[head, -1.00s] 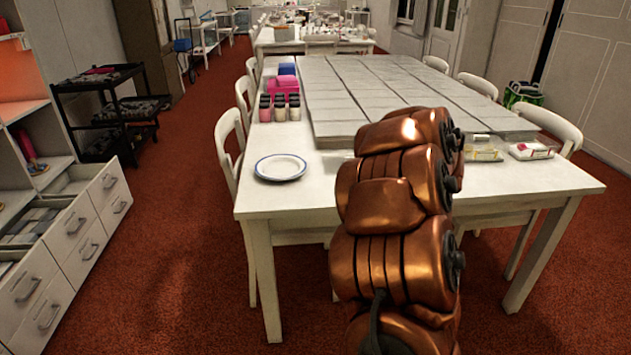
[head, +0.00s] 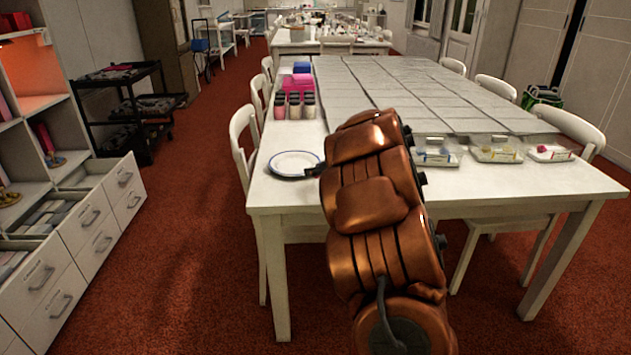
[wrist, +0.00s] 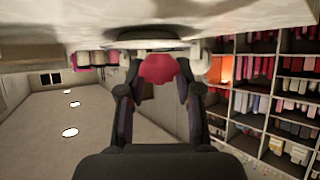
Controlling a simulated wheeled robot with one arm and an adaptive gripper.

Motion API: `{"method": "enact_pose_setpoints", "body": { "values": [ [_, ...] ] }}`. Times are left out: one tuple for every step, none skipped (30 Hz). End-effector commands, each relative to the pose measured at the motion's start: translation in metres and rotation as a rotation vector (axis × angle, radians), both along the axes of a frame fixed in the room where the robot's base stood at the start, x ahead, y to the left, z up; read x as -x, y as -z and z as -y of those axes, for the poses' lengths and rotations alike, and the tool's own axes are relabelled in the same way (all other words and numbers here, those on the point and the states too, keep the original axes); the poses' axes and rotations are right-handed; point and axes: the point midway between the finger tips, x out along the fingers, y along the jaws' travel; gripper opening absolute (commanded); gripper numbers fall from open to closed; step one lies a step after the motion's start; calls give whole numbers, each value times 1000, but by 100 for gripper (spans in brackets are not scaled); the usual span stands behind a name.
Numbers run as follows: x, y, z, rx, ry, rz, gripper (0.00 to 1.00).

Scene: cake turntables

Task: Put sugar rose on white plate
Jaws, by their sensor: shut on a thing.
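The white plate (head: 292,162) with a blue rim lies near the front left corner of the white table. My gripper (wrist: 157,78) is shut on a pinkish-red sugar rose (wrist: 158,69), which sits between its two fingers in the wrist view. In the head view, my arm reaches over the table and the dark end of my gripper (head: 314,170) shows at the plate's right edge. The rose is hidden there, and I cannot tell how high it is above the table.
Jars (head: 294,106) with dark lids, a pink box and a blue box stand behind the plate. Grey slabs (head: 415,95) cover much of the white table (head: 520,186). Several clear trays (head: 497,152) line its right part. Chairs surround it, and open drawers (head: 50,215) stand at left.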

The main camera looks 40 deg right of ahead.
Motion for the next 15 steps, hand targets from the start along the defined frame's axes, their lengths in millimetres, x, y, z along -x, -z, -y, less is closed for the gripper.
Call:
{"method": "enact_pose_setpoints", "body": {
  "values": [
    [-5, 1, -2, 0, -2, 1, 19],
    [-6, 4, -2, -1, -2, 1, 19],
    [-5, 12, -1, -2, 0, 0, 19],
    [-5, 17, -1, -2, 1, -1, 19],
    [-5, 22, -1, -2, 1, -1, 19],
    [-4, 29, -1, -3, 1, -2, 19],
    [-4, 32, -1, -2, 1, -1, 19],
    [-4, 35, -1, -2, 1, -1, 19],
    [-4, 37, -1, -1, 0, 0, 19],
    [-4, 37, -1, 0, 1, 0, 19],
    [-4, 37, -1, 0, 1, 0, 19],
    [-4, 36, -1, 1, 1, 1, 19],
    [-4, 36, -1, 1, 1, 1, 19],
    [-5, 35, -1, 1, 1, 1, 19],
    [-4, 35, -1, 1, 1, 1, 19]
  ]
}}
